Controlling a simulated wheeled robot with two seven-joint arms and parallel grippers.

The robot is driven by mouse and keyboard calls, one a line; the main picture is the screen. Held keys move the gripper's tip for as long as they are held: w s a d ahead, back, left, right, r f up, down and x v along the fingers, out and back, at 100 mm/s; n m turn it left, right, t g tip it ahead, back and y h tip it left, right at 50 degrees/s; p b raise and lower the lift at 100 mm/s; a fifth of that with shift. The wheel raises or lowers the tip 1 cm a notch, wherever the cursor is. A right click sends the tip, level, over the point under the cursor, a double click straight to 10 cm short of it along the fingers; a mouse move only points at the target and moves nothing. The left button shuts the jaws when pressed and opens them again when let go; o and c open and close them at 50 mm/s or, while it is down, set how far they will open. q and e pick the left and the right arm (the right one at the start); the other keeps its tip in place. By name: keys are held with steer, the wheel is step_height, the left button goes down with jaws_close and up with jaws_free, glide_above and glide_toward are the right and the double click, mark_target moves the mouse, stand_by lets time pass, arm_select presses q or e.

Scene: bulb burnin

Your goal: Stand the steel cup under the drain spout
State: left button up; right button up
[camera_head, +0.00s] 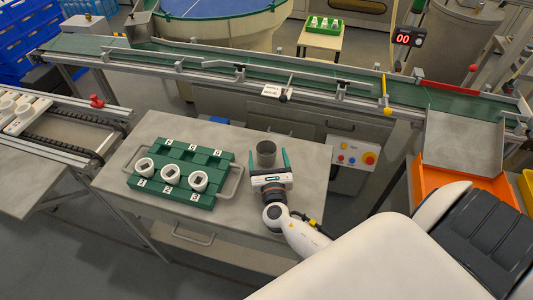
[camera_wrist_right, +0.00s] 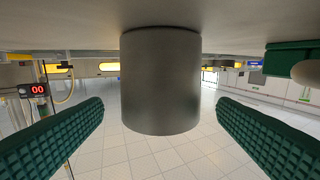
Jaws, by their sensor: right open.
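The steel cup (camera_head: 265,148) stands upright on the grey worktable, right of the green rack. My right gripper (camera_head: 268,162) is open at the cup, with one green finger on each side of it. In the right wrist view the cup (camera_wrist_right: 160,85) hangs from the top edge between the two ribbed fingers, since the picture is upside down. A gap shows on both sides, so the fingers look apart from it. I cannot make out the drain spout for certain. My left gripper is not in view.
The green rack (camera_head: 196,150) with white round parts in its front row sits on the worktable (camera_head: 150,128). A conveyor (camera_head: 210,55) runs behind. A control box (camera_head: 353,157) stands right of the table, near an orange bin (camera_head: 426,178). Table left of the cup's front is clear.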

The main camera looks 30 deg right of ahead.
mark_target(266, 149)
steer(key=x, duration=0.3)
steer(key=shift+w+d+f, duration=0.1)
steer(key=shift+w, duration=0.1)
steer(key=shift+c, duration=0.4)
steer(key=c, duration=1.1)
